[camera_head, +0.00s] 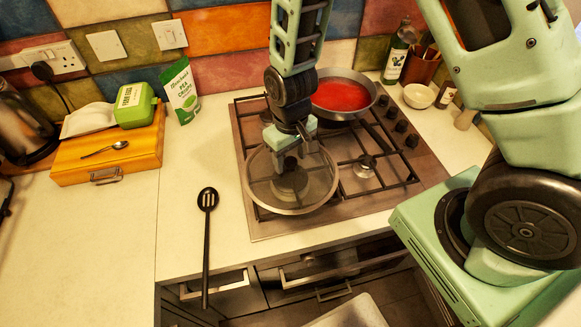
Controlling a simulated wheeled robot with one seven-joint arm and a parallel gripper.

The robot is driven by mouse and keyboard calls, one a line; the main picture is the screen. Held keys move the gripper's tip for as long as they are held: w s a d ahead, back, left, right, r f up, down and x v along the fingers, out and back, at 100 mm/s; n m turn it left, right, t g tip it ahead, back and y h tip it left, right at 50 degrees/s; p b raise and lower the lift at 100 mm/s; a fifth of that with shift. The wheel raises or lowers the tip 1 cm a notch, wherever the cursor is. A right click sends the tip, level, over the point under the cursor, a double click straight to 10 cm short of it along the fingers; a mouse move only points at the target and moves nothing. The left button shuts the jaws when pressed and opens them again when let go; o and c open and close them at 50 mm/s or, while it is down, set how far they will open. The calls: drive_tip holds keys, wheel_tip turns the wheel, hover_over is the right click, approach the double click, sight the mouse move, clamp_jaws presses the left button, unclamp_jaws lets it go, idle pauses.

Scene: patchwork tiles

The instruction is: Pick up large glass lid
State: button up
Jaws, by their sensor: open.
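The large glass lid (262,190) lies over the front left part of the gas hob. It is a see-through disc with a pale rim, and the hob's grate shows through it. My gripper (289,168) reaches down from above over the middle of the lid. Its jaws are open around or just above the lid's centre; I cannot tell whether they touch it. My gripper and wrist hide part of the lid's centre and back edge.
A pan of red sauce (341,94) stands on the hob's back burner, close behind my arm. A black slotted spoon (207,230) lies left of the hob. A wooden box (108,158) with a spoon and green tub stands at left.

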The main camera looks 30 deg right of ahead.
clamp_jaws()
idle(0.3)
